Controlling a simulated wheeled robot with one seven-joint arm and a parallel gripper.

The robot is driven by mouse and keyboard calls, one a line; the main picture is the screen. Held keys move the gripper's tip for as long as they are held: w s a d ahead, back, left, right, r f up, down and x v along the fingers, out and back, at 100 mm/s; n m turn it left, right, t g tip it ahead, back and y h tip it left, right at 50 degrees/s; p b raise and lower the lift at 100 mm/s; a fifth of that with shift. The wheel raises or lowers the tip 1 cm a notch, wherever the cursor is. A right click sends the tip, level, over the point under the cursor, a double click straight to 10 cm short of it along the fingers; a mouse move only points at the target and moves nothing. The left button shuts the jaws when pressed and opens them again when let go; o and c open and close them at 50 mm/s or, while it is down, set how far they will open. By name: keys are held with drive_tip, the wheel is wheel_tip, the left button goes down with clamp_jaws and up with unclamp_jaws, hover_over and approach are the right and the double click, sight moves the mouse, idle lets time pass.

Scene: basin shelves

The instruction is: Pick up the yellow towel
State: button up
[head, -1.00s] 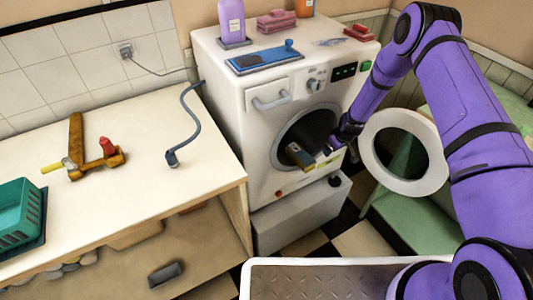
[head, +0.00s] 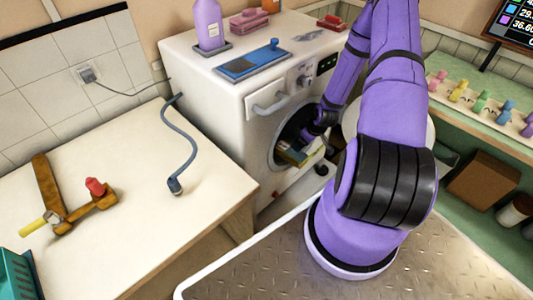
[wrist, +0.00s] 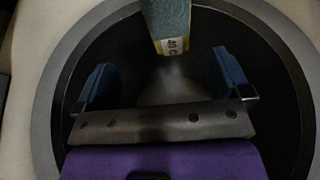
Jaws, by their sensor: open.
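My gripper (wrist: 163,65) is open in the wrist view, with its two blue fingers apart and nothing held between them. It points into the dark round mouth of the washing machine (head: 232,90). A teal-grey piece with a yellow and white "40 C" tag (wrist: 174,44) hangs into the top of the wrist view, near the gap between the fingertips. In the head view a small yellowish item (head: 291,154) shows at the drum mouth, partly hidden by my gripper and arm. I cannot tell whether either is the yellow towel.
The drum rim (wrist: 45,100) surrounds my gripper closely. The round door stands open behind my arm. A purple bottle (head: 208,24) and a blue tray (head: 250,62) stand on the machine. A worktop (head: 120,210) with a grey hose (head: 183,140) lies left.

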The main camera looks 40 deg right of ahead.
sight(293, 152)
drive_tip(key=shift+a+r, duration=0.15)
drive_tip(key=shift+a, duration=0.05)
drive_tip(key=shift+w+a, duration=0.1)
drive_tip(key=shift+a, duration=0.1)
drive_tip(key=x, duration=0.5)
drive_tip(key=shift+w+a+f, duration=0.1)
drive_tip(key=shift+f, duration=0.2)
drive_tip(key=shift+s+x, duration=0.15)
drive_tip(key=shift+x, duration=1.1)
drive_tip(key=shift+s+x, duration=0.15)
drive_tip(key=shift+x, duration=1.1)
drive_tip(key=shift+f, duration=0.15)
drive_tip(key=c, duration=1)
drive_tip(key=shift+w, duration=0.1)
drive_tip(key=shift+c, duration=0.2)
